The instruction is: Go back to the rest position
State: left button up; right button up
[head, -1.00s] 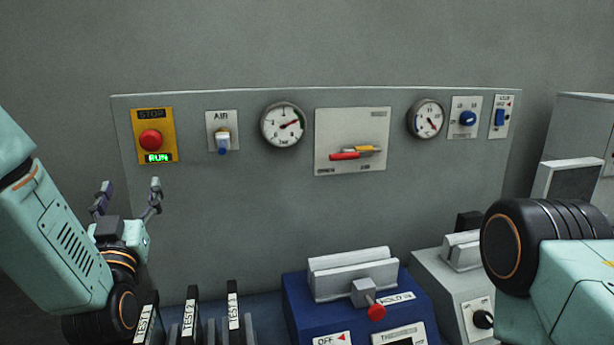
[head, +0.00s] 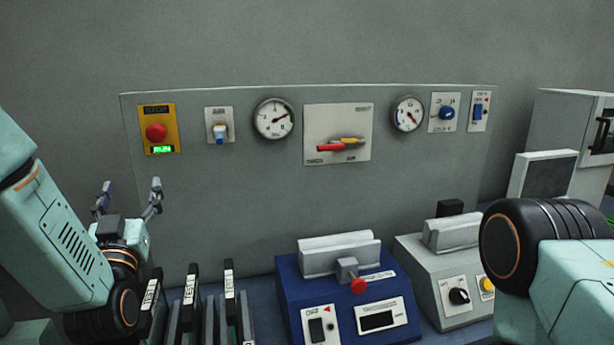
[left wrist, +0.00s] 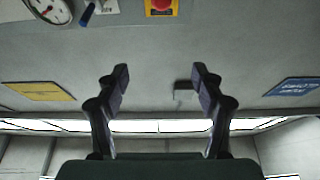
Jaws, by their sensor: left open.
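My left gripper (head: 130,198) is raised at the left in the head view, in front of the grey panel, below the yellow stop plate. Its two fingers point up, spread apart, with nothing between them. In the left wrist view the same open fingers (left wrist: 160,82) show against a grey wall, with the stop plate (left wrist: 162,6) at the top edge. My right arm enters at the right of the head view; its gripper is out of the picture.
The panel (head: 240,200) carries a red stop button (head: 156,132), gauges (head: 273,118), a red-handled lever (head: 336,146) and switches. Below stand a blue device (head: 300,290), a grey device (head: 437,278) and several labelled upright black holders (head: 190,290). A white cabinet (head: 566,130) stands at the right.

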pick_arm(q)
jog(key=s+d+f+m+g+h, duration=0.15)
jog(key=s+f+g, duration=0.25)
jog(key=f, duration=0.6)
jog(key=s+d+f+g+h, duration=0.1)
jog(key=s+d+f+g, duration=0.2)
jog(key=f, duration=0.8)
jog(key=s+f+m+g+h, duration=0.15)
jog(key=s+f+g, duration=0.3)
jog(key=f, duration=0.55)
jog(key=s+d+f+g, duration=0.1)
jog(key=s+f+g, duration=0.25)
jog(key=s, duration=0.65)
jog(key=s+d+f+g+h, duration=0.1)
jog(key=s+f+g, duration=0.3)
jog(key=s, duration=0.5)
jog(key=s+d+f+g, duration=0.1)
jog(key=s+f+g, duration=0.3)
jog(key=s, duration=0.6)
notch_tip(320, 180, down, 21)
jog(key=t+b, duration=0.1)
jog(key=b, duration=1.8)
jog(key=shift+d+r+n, duration=0.15)
jog(key=shift+n, duration=0.15)
jog(key=shift+r+h, duration=0.1)
jog(key=shift+h, duration=0.2)
jog(key=shift+w, duration=0.1)
